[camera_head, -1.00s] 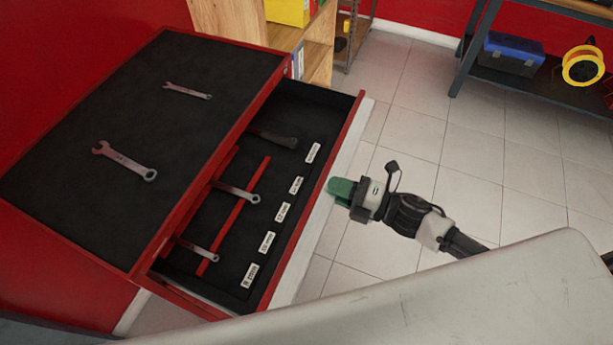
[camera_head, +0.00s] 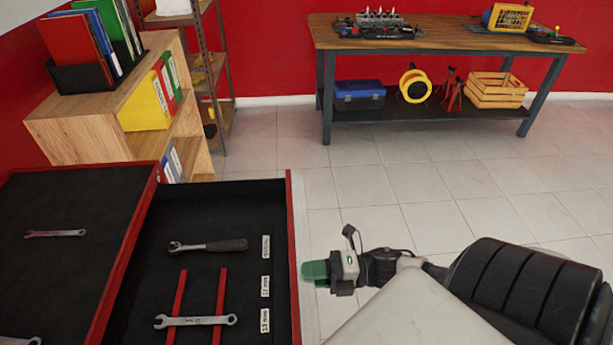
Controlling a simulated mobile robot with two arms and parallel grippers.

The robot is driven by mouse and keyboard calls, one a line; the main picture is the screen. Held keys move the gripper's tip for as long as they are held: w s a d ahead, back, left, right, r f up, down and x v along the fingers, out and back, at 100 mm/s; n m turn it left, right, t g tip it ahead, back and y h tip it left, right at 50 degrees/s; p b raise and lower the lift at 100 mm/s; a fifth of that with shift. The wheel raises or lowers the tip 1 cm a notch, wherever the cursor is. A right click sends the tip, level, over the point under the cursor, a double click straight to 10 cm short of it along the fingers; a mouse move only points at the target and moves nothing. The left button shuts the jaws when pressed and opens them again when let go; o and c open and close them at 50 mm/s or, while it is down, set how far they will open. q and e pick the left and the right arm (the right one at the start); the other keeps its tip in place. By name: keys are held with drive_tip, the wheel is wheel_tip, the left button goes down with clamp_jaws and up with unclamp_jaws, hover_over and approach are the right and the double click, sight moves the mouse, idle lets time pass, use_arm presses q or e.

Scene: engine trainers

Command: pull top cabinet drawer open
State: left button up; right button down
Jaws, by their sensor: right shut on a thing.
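The top drawer (camera_head: 292,215) of the red cabinet stands open to the right, and its black-lined inside shows. In it lie a ratchet (camera_head: 210,246), a wrench (camera_head: 195,321) across two red rails, and white size labels. The cabinet top (camera_head: 60,200) is black with a red rim and has wrenches on it. My right gripper (camera_head: 315,271) has green fingertips at the outer side of the drawer front. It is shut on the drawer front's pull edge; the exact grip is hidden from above. My left gripper is not in view.
A wooden shelf (camera_head: 95,115) with binders stands behind the cabinet, beside a metal rack (camera_head: 222,85). A workbench (camera_head: 440,40) with a blue toolbox (camera_head: 358,95) and a wooden crate (camera_head: 496,90) underneath stands at the back wall. The tiled floor (camera_head: 400,180) between is clear.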

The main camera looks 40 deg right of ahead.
drive_tip(key=shift+s+f, duration=0.2)
drive_tip(key=shift+f, duration=0.2)
drive_tip(key=c, duration=1)
unclamp_jaws()
drive_tip(key=shift+w, duration=0.1)
drive_tip(key=shift+r, duration=0.15)
drive_tip(key=b+v, duration=0.1)
drive_tip(key=v, duration=1)
drive_tip(key=shift+b, duration=0.35)
drive_tip(key=shift+w, duration=0.1)
